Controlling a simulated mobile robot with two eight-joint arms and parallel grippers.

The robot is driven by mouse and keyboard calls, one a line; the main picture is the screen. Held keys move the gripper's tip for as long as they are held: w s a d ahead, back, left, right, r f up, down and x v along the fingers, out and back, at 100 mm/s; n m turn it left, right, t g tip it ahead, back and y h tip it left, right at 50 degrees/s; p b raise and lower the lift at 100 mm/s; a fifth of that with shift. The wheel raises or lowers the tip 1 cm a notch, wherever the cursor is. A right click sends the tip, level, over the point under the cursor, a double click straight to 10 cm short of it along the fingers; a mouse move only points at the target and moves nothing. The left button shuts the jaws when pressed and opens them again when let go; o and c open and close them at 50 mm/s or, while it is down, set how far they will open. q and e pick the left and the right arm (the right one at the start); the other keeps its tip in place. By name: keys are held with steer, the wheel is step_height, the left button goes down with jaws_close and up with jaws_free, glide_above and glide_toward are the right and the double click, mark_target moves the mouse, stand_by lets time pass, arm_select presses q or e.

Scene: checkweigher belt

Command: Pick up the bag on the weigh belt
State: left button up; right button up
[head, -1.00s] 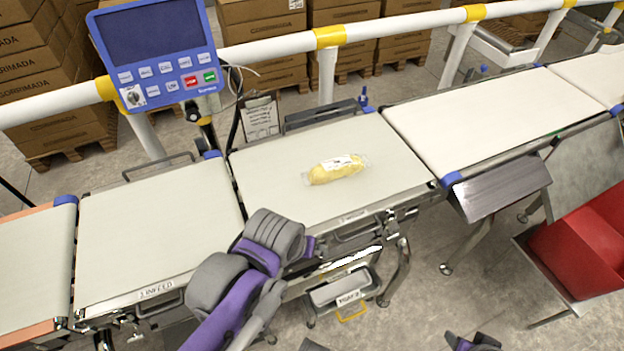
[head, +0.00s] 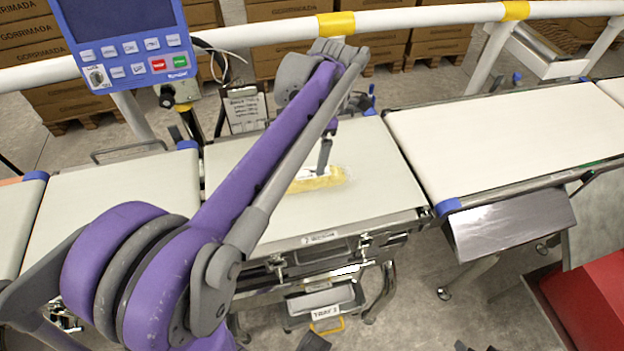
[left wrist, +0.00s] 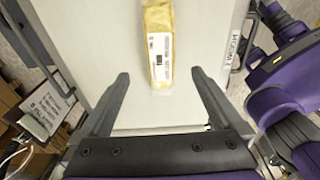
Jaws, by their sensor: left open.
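The bag (head: 318,181) is a small clear pack with yellow contents and a white printed label. It lies flat on the pale weigh belt (head: 385,190), partly hidden by my left arm and gripper in the head view. My left gripper (head: 324,168) points down over the bag. In the left wrist view, the open fingers of my left gripper (left wrist: 160,76) are on either side of the near end of the bag (left wrist: 159,48), with a gap on each side. Height above the belt is hard to tell. My right gripper does not show.
A blue control panel (head: 125,40) stands at the upper left, before a white and yellow rail (head: 400,18). A clipboard (head: 246,110) hangs behind the belt. Another belt (head: 510,130) adjoins on the right. A red bin (head: 590,300) is at lower right.

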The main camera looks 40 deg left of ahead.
mark_target(314, 172)
arm_select(q)
steer(key=f, duration=0.9)
steer(key=shift+s+a+f+b, duration=0.1)
steer(key=shift+s+f+b, duration=0.1)
steer(key=shift+s+b, duration=0.15)
steer(key=shift+c, duration=0.2)
steer(key=shift+w, duration=0.1)
jaws_close()
